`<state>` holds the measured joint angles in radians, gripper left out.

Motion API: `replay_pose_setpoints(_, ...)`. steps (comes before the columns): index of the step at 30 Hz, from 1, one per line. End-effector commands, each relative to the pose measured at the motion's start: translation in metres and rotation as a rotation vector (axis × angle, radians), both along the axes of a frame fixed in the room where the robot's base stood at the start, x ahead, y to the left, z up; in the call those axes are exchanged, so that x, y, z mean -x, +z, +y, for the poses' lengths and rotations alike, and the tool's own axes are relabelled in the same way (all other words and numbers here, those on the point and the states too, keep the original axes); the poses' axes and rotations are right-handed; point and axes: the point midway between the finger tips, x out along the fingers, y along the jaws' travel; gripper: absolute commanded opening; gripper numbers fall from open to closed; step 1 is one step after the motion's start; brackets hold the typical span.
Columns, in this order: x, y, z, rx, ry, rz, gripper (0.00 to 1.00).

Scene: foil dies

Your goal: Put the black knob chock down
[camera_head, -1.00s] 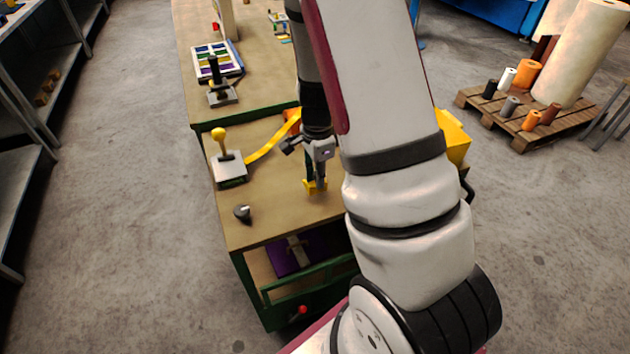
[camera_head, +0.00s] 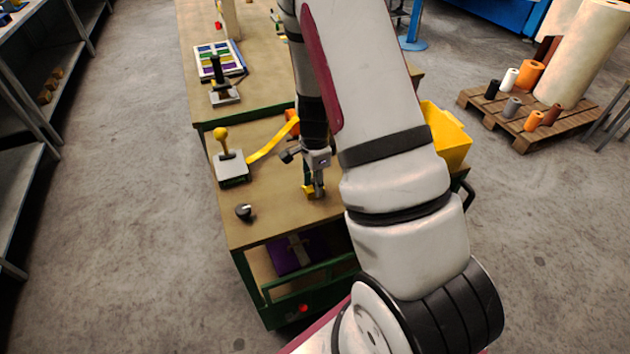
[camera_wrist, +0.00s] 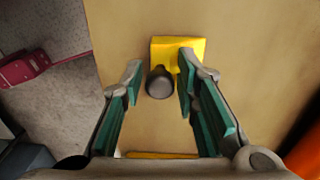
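The chock is a yellow block (camera_wrist: 163,46) with a round black knob (camera_wrist: 160,83), seen between my fingers in the wrist view. In the head view its yellow part (camera_head: 309,191) shows low at my fingertips, on or just above the bench top (camera_head: 275,222); any small gap under it cannot be made out. My gripper (camera_wrist: 158,76) is open around the knob, with a finger on each side and a narrow gap visible at each. In the head view my gripper (camera_head: 317,186) points down and partly hides the chock.
A grey box with a yellow ball lever (camera_head: 231,168) stands left of my gripper. A small dark object (camera_head: 244,212) lies near the bench's front-left corner. A yellow bin (camera_head: 447,137) is at the right, behind my arm. Bench top between the dark object and the chock is clear.

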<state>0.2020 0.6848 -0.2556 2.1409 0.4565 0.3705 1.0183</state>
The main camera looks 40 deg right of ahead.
Motion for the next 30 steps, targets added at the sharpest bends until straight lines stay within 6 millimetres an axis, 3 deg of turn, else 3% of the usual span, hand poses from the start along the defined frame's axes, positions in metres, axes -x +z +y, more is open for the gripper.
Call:
replay_pose_setpoints(9,0.0,0.001,0.0,0.0,0.001,0.0,0.37)
replay_pose_setpoints(14,-0.001,0.013,0.0,0.002,0.002,-0.003,0.37)
replay_pose_setpoints(30,-0.001,0.11,0.0,0.001,0.002,-0.003,0.37)
